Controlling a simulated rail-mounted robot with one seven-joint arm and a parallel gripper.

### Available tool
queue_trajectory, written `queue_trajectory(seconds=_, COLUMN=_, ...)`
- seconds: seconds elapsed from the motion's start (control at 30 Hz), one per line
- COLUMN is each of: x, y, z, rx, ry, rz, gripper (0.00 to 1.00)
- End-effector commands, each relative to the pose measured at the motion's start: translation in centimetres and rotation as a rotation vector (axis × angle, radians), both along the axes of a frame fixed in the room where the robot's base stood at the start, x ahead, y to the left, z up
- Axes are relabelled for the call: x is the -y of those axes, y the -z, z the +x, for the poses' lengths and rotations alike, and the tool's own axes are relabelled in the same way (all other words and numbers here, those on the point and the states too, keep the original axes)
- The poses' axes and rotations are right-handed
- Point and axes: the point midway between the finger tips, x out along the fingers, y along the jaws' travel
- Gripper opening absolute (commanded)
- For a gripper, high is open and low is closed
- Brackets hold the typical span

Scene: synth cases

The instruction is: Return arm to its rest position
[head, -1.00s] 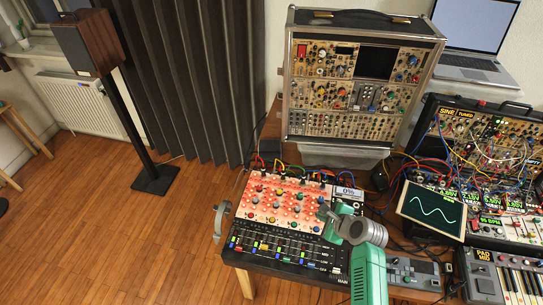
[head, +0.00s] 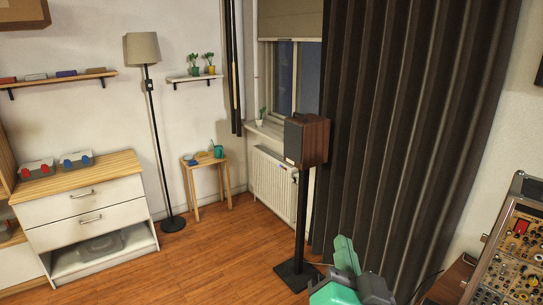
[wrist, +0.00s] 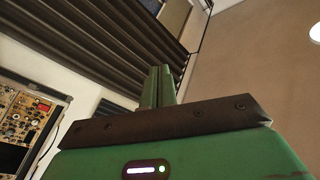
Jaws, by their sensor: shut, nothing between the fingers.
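My gripper (wrist: 160,72) shows in the wrist view as two green fingers pressed together above a dark bar and a green body with a lit strip. It is shut and empty, and it touches nothing that I can see. In the wrist view it points up toward the dark curtain (wrist: 95,35) and the pale ceiling. In the head view, part of my green and grey arm shows at the bottom edge, in front of the curtain's foot (head: 400,180).
The synth case (head: 510,245) stands at the right edge, and also at the left in the wrist view (wrist: 30,115). A speaker (head: 306,140) stands on a black pole beside the curtain. A drawer cabinet (head: 85,202), floor lamp and small stool are farther left. Floor (head: 210,262) is clear.

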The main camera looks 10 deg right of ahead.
Motion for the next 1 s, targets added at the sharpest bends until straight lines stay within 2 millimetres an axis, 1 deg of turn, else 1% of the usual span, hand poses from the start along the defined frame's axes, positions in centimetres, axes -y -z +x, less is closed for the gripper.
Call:
queue_trajectory(seconds=0.03, x=-3.3, y=-3.1, z=-1.3, rx=0.062, ry=-0.022, rz=-0.099, gripper=0.00)
queue_trajectory(seconds=0.07, x=-5.1, y=-5.0, z=-2.3, rx=0.101, ry=-0.026, rz=-0.164, gripper=0.00)
queue_trajectory(seconds=0.1, x=-7.4, y=-7.3, z=-3.9, rx=0.155, ry=-0.028, rz=-0.247, gripper=0.00)
queue_trajectory(seconds=0.17, x=-10.7, y=-10.7, z=-6.8, rx=0.243, ry=-0.022, rz=-0.366, gripper=0.00)
queue_trajectory(seconds=0.2, x=-12.7, y=-12.8, z=-9.0, rx=0.303, ry=-0.012, rz=-0.441, gripper=0.00)
queue_trajectory(seconds=0.27, x=-15.4, y=-15.7, z=-12.8, rx=0.399, ry=0.015, rz=-0.544, gripper=0.00)
queue_trajectory(seconds=0.3, x=-16.1, y=-19.2, z=-14.2, rx=0.431, ry=0.035, rz=-0.582, gripper=0.00)
queue_trajectory(seconds=0.33, x=-15.7, y=-22.2, z=-13.7, rx=0.418, ry=0.034, rz=-0.576, gripper=0.00)
queue_trajectory(seconds=0.4, x=-15.6, y=-26.1, z=-13.5, rx=0.414, ry=0.030, rz=-0.570, gripper=0.00)
queue_trajectory(seconds=0.5, x=-15.7, y=-30.9, z=-13.5, rx=0.413, ry=0.025, rz=-0.563, gripper=0.00)
queue_trajectory(seconds=0.6, x=-15.7, y=-34.3, z=-13.4, rx=0.412, ry=0.020, rz=-0.557, gripper=0.00)
queue_trajectory(seconds=0.7, x=-15.7, y=-36.2, z=-13.4, rx=0.412, ry=0.017, rz=-0.554, gripper=0.00)
queue_trajectory(seconds=0.8, x=-15.7, y=-36.7, z=-13.4, rx=0.411, ry=0.016, rz=-0.552, gripper=0.00)
queue_trajectory(seconds=1.0, x=-15.7, y=-36.3, z=-13.4, rx=0.411, ry=0.016, rz=-0.551, gripper=0.00)
